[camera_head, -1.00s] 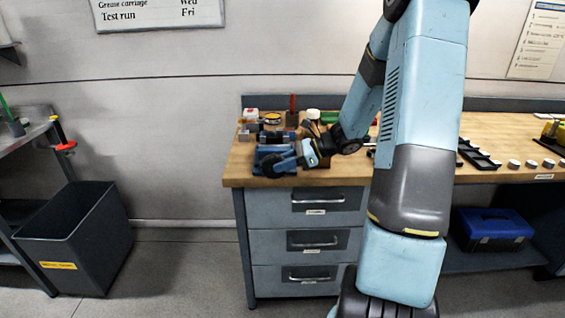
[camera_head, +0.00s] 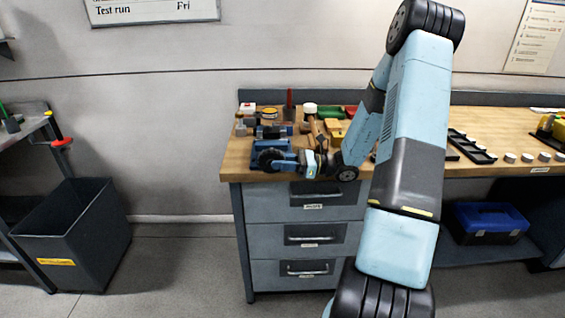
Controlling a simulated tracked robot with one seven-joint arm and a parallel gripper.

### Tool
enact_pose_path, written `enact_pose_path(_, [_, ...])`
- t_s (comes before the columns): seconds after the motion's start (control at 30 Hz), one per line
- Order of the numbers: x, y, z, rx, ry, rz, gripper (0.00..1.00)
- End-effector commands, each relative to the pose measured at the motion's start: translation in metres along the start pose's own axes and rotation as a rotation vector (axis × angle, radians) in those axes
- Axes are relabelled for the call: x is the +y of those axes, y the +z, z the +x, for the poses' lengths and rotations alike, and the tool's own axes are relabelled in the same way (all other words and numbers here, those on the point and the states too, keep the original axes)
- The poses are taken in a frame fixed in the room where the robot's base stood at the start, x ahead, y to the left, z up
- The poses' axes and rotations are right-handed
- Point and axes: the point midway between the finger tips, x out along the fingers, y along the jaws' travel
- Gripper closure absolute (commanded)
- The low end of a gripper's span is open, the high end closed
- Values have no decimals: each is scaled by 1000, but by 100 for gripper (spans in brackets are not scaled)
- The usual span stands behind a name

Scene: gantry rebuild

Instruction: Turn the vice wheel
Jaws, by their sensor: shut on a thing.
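The blue vice (camera_head: 259,147) stands at the front left corner of the wooden workbench (camera_head: 237,166). Its dark round wheel (camera_head: 268,158) faces the front edge. My gripper (camera_head: 283,163) reaches in from the right, low over the front edge, with its fingers at the wheel. It is shut on the wheel. The fingertips are small, and their exact hold on the rim is hard to make out.
Small parts, a red upright tool (camera_head: 289,100) and a hammer (camera_head: 316,130) lie behind the vice. A drawer unit (camera_head: 300,215) is under the bench. A dark bin (camera_head: 75,230) stands on the floor at left. Clear floor lies between bin and bench.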

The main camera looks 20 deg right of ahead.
Motion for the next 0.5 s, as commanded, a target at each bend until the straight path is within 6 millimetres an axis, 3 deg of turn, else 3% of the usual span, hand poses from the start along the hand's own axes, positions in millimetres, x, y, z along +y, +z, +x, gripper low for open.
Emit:
enact_pose_path(0.33, [2, -3, -3, 3, -1, 8, 100])
enact_pose_path(0.37, [2, -3, -3, 3, -1, 8, 68])
enact_pose_path(0.5, [2, -2, -2, 2, 0, 6, 64])
